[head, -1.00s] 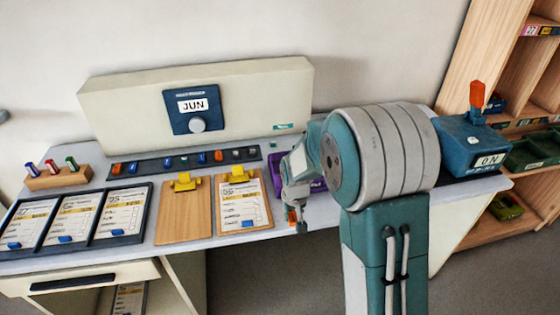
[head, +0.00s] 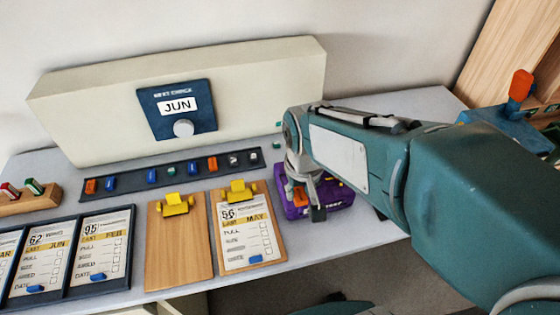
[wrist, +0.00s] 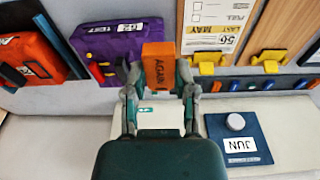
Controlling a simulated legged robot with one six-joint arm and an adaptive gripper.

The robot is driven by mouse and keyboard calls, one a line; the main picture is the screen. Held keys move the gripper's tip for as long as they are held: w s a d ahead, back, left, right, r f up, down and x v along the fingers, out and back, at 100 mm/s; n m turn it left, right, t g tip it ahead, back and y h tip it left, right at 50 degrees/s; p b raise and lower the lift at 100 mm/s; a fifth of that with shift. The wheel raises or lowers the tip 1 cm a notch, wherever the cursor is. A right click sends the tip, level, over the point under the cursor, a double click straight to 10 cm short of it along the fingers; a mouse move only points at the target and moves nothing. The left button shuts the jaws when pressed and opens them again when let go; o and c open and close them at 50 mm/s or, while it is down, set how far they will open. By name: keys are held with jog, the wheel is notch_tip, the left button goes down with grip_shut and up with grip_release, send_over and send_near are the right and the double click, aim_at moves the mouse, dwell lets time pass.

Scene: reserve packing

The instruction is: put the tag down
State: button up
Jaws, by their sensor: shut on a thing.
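An orange tag lettered AGAIN (wrist: 158,66) is between the fingertips of my gripper (wrist: 158,84), which is shut on it. In the head view the tag (head: 300,197) shows as a small orange patch at my gripper (head: 308,194), in front of the purple pouch (head: 335,197). In the wrist view the tag is just beside the purple pouch (wrist: 104,36). I cannot tell whether it touches anything below.
A dark strip (head: 140,180) holds several orange and blue tags. Two clipboards (head: 180,245) lie left of my gripper; one bears a card marked 56 MAY (head: 244,225). A dial panel reads JUN (head: 178,108). An orange case (wrist: 38,58) is left in the wrist view.

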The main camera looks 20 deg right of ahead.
jog(key=w+f, duration=0.3)
jog(key=w, duration=0.1)
jog(key=w+d+f, duration=0.1)
jog(key=w+f, duration=0.2)
jog(key=w, duration=0.2)
jog(key=w+f, duration=0.3)
jog(key=w, duration=0.1)
jog(key=shift+w+d+f, duration=0.25)
jog(key=shift+d+f, duration=0.05)
jog(key=shift+d, duration=0.1)
jog(key=shift+w+f, duration=0.2)
jog(key=shift+f, duration=0.1)
notch_tip(320, 180, down, 3)
jog(key=shift+r, duration=0.1)
jog(key=shift+s+f, duration=0.2)
jog(key=shift+f, duration=0.15)
jog(key=shift+s+f, duration=0.15)
jog(key=shift+f, duration=0.2)
jog(key=shift+c, duration=0.3)
jog(key=o, duration=0.9)
jog(key=shift+f, duration=0.1)
